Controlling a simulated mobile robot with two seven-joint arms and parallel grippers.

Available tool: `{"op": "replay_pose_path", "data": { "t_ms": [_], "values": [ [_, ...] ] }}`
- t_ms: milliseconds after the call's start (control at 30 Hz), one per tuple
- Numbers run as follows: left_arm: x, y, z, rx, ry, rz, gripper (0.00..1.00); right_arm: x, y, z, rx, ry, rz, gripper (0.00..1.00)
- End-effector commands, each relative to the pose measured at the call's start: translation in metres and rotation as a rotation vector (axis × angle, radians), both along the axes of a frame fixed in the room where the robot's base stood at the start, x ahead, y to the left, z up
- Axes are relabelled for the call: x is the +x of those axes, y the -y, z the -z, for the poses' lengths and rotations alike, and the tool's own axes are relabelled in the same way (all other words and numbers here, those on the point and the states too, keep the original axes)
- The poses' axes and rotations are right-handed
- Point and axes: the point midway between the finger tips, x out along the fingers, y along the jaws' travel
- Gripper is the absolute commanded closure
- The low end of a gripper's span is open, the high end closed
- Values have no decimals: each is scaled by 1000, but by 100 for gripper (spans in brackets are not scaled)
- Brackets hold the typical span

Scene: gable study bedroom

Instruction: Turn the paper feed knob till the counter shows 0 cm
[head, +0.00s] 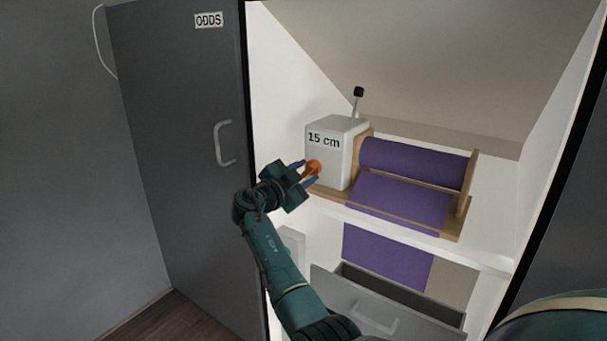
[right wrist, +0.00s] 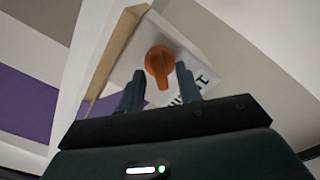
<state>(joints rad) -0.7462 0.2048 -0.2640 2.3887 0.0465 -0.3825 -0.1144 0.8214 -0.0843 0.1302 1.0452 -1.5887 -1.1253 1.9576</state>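The paper feed unit's pale box (head: 333,162) stands on a shelf in the open cupboard, and its counter reads 15 cm. An orange knob (head: 313,168) sits on the box's front; it also shows in the right wrist view (right wrist: 159,62), with its pointer towards the bottom of that picture. My right gripper (head: 305,173) is at the knob, its fingers apart on either side of it. In the right wrist view, gaps show between the fingers (right wrist: 160,88) and the knob's pointer. A purple paper roll (head: 415,162) lies beside the box. My left gripper is not in view.
A lever with a black tip (head: 358,92) rises behind the box. Purple paper hangs below the shelf edge (head: 480,257) above an open grey drawer (head: 370,312). A grey door marked ODDS (head: 180,130) stands at the left. The sloped ceiling closes in above.

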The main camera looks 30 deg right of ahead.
Motion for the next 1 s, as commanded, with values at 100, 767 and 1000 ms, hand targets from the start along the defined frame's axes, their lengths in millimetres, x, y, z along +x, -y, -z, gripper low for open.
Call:
{"op": "replay_pose_path", "data": {
  "t_ms": [100,767,1000],
  "values": [
    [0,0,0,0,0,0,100,0,0,0,0,0,0,65],
    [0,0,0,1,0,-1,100,0,0,1,-1,-3,1,100],
    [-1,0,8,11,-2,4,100,-1,0,2,-23,-53,2,100]
  ]
}}
